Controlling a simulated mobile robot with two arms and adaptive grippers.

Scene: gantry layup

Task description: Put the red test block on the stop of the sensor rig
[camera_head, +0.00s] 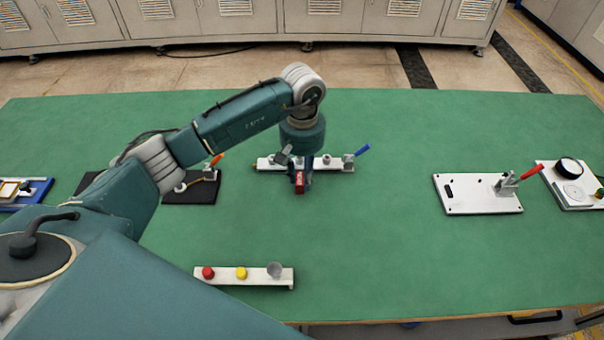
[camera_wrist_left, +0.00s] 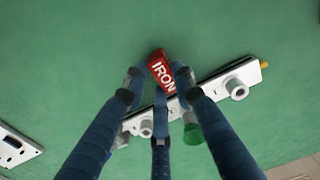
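The red test block (camera_head: 299,182), with white "IRON" lettering, is between the fingers of my left gripper (camera_head: 301,175). The block also shows in the left wrist view (camera_wrist_left: 161,72), where the blue fingers (camera_wrist_left: 158,82) close around it from several sides. The sensor rig (camera_head: 263,165) is a white bar with grey cylindrical fittings and a blue lever at its right end. My left gripper is over the bar's front side and hides part of it. In the left wrist view the bar (camera_wrist_left: 215,84) lies beside the block, partly behind the fingers. My right gripper is out of view.
A white strip (camera_head: 225,281) with red and yellow buttons lies nearer on the green table (camera_head: 400,250). A white plate with a red-handled clamp (camera_head: 478,205) and a fixture with a black ring (camera_head: 568,170) stand right. A dark board (camera_head: 190,192) lies left.

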